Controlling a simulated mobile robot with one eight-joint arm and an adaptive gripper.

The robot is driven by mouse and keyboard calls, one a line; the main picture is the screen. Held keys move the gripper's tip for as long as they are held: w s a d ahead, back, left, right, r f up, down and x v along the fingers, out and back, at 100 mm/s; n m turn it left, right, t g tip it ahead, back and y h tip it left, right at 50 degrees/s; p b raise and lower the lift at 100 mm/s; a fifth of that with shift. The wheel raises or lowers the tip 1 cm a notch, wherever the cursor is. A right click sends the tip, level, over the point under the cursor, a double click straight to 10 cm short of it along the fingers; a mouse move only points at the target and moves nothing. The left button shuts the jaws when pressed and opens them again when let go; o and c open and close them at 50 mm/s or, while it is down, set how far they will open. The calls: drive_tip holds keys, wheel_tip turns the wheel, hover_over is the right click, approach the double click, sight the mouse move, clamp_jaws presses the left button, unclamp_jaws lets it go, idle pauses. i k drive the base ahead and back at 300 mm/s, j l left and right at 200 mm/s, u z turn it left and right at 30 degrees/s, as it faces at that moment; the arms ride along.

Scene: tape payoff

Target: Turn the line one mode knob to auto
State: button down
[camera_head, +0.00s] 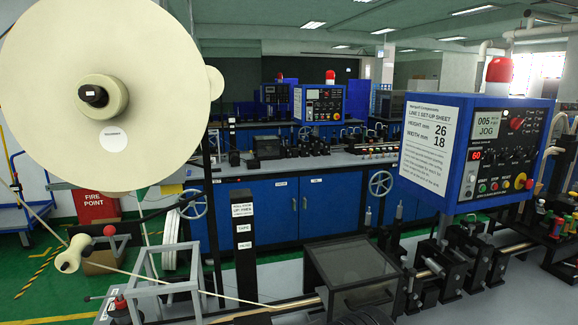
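The line one control panel (500,150) is the dark face of a blue box at the right. Its screen (486,124) reads "005" and "JOG". A red knob or button (516,124) sits right of the screen, and a red "60" readout (474,155) is below it. A row of small dark controls lies beside the readout. Several small coloured buttons and a yellow-and-red stop button (520,181) are along the bottom. The mode knob and its pointer are too small to tell apart. My gripper cannot be made out in this view.
A sheet headed "Line 1 set-up sheet" (428,147) covers the box's left side. A red beacon (499,70) tops it. A large cream reel (150,110) fills the upper left. Machine parts and a dark clear-topped guard (350,262) stand below and left of the panel.

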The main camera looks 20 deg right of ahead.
sight(532, 154)
drive_tip(key=z, duration=1.8)
